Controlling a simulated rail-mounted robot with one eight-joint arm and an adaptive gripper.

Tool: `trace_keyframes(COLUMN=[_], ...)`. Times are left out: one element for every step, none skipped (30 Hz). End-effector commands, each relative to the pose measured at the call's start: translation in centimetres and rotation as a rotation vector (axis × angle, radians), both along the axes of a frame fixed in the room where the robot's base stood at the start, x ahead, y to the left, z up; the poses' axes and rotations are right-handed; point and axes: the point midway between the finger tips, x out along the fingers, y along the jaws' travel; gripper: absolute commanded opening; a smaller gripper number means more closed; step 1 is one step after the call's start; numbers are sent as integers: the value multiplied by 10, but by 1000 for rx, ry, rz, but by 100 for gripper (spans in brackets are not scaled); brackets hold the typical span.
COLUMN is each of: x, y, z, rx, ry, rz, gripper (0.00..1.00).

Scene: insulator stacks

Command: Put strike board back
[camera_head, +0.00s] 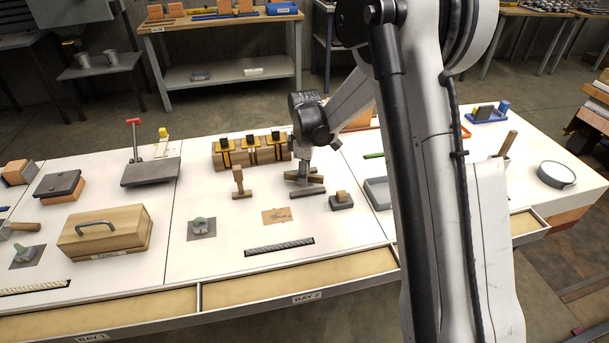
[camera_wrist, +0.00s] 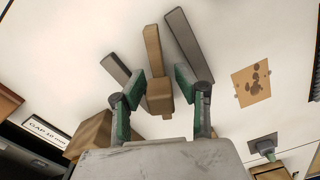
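A brown wooden bar with a small block at its near end (camera_wrist: 159,98), probably the strike board, lies between two grey bars in the wrist view. One grey bar (camera_wrist: 188,45) is to its right and the other (camera_wrist: 116,70) to its left. My gripper (camera_wrist: 161,73) is over it, with one finger on each side of the block. Gaps show between the fingers and the wood. In the head view my gripper (camera_head: 303,172) is low over these bars in the middle bay, and its fingers are hard to make out.
A wooden T-shaped tool (camera_head: 239,180) stands left of my gripper. A wooden block with yellow-and-black fittings (camera_head: 250,153) is behind. An orange-brown patch (camera_head: 277,215) and a grey block with a wooden top (camera_head: 341,201) are in front. White tabletop is clear between them.

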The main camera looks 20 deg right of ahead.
Motion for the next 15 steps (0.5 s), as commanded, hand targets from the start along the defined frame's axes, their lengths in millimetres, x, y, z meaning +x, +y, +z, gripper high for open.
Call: trace_keyframes(x=[0,0,0,0,-1,0,0,-1,-1,0,0,0,0,0,0], y=[0,0,0,0,0,0,0,0,0,0,0,0,0,0,0], z=[9,13,20,26,33,41,47,54,62,68,73,81,86,90,96], rx=[0,0,0,0,0,0,0,0,0,0,0,0,0,0,0], ry=[0,0,0,0,0,0,0,0,0,0,0,0,0,0,0], rz=[0,0,0,0,0,0,0,0,0,0,0,0,0,0,0], gripper=[31,31,31,31,31,31,31,31,31,31,31,31,31,31,31])
